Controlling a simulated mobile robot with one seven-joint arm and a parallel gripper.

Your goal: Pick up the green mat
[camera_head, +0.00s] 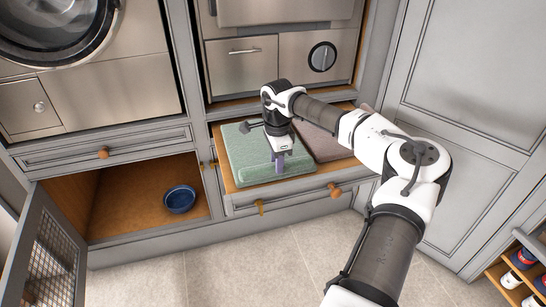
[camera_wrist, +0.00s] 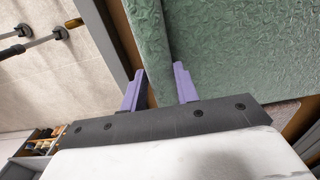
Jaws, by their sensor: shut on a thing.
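The green mat (camera_head: 243,153) lies in the left half of the pulled-out drawer (camera_head: 303,195), with a textured surface. In the wrist view the mat (camera_wrist: 235,45) fills the upper right, and a fold or edge strip of it runs between the two purple fingers. My gripper (camera_head: 279,166) is at the mat's front right part, pointing down. In the wrist view my gripper (camera_wrist: 158,84) is shut on this strip of the mat. The mat still appears to rest in the drawer. My wrist hides part of its right side.
A brownish mat (camera_head: 322,143) lies in the drawer's right half. A blue bowl (camera_head: 180,200) sits in the open compartment at left, its mesh door (camera_head: 50,262) swung out. A shoe shelf (camera_head: 515,272) stands at the lower right. The tiled floor in front is clear.

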